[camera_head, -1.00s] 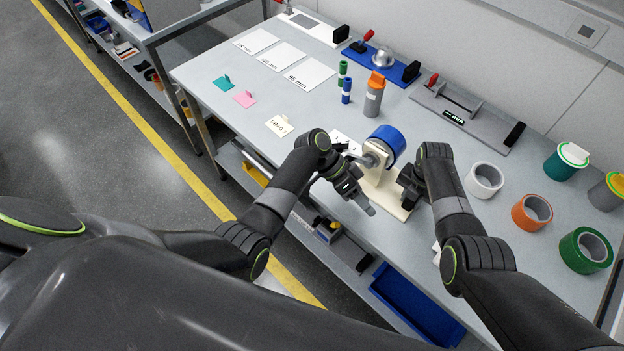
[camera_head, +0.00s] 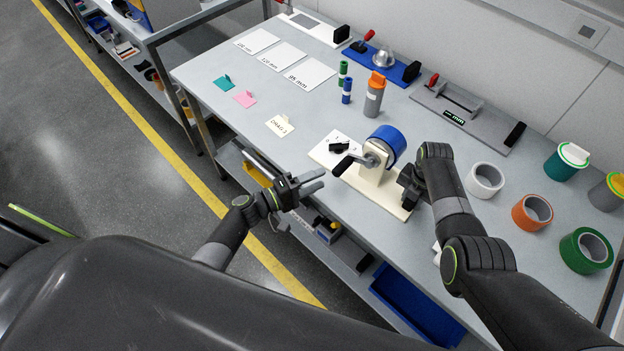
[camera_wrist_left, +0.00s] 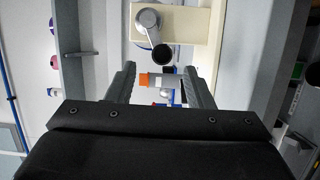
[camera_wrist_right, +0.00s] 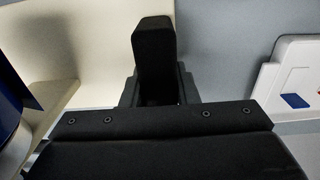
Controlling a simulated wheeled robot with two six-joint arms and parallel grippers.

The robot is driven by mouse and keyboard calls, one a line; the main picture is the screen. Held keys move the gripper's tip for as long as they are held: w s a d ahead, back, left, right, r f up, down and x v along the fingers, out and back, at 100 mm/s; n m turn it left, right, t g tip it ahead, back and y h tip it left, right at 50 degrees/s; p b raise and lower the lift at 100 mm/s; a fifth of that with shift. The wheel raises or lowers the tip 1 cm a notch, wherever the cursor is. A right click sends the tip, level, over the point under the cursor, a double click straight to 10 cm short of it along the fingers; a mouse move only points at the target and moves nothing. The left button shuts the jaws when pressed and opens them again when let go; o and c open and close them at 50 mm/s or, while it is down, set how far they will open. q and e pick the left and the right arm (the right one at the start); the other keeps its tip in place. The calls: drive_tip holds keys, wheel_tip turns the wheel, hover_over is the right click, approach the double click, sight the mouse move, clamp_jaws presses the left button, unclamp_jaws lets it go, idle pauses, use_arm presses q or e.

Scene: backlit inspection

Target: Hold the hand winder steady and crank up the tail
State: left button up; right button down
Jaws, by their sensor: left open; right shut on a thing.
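The hand winder (camera_head: 376,180) stands on the table, with a cream base and post, a blue roll (camera_head: 387,142) and a metal crank with a black handle (camera_head: 343,166). The crank handle also shows in the left wrist view (camera_wrist_left: 162,55), beyond the fingertips. My left gripper (camera_head: 312,182) is open and empty, left of the winder near the table's front edge, apart from the handle. I cannot make out the tail.
White, orange and green tape rolls (camera_head: 533,211) lie to the right. An orange-capped grey bottle (camera_head: 374,95) and small green and blue cylinders stand behind the winder. A white card (camera_head: 330,150) lies left of it. A blue bin (camera_head: 415,305) sits on the lower shelf.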

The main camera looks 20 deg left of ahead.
sight(341, 165)
use_arm(q)
drive_tip(key=shift+n, duration=0.3)
drive_tip(key=x, duration=0.8)
drive_tip(key=shift+w, duration=0.45)
drive_tip(key=shift+s+f, duration=0.1)
drive_tip(key=shift+s, duration=0.05)
drive_tip(key=shift+c, duration=1.1)
drive_tip(key=shift+a, duration=0.1)
drive_tip(key=c, duration=0.6)
drive_tip(key=shift+r, duration=0.2)
drive_tip(key=shift+a+r, duration=0.15)
drive_tip(key=shift+r, duration=1.35)
